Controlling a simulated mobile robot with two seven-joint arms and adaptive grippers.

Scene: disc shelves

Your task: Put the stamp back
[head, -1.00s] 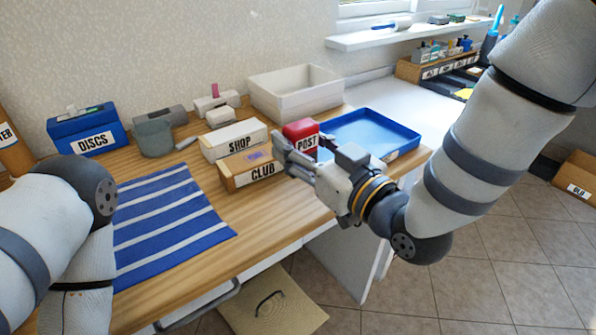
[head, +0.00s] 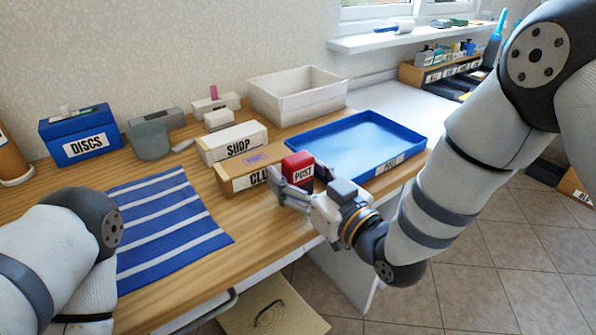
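A red block (head: 298,161) with a white POST label, which looks like the stamp, is in my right gripper (head: 290,186), just in front of the right end of the CLUB box. The fingers are at its lower left side, and its underside is hidden by them. I cannot tell whether it touches the table. My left gripper is not in view; only my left arm shows at the lower left.
The CLUB box (head: 228,184) and the SHOP box (head: 213,151) stand left of the block. A blue tray (head: 396,163) lies right of it. A white bin (head: 300,103) stands behind. A striped cloth (head: 165,225) lies left. A stamp rack (head: 411,73) stands far right.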

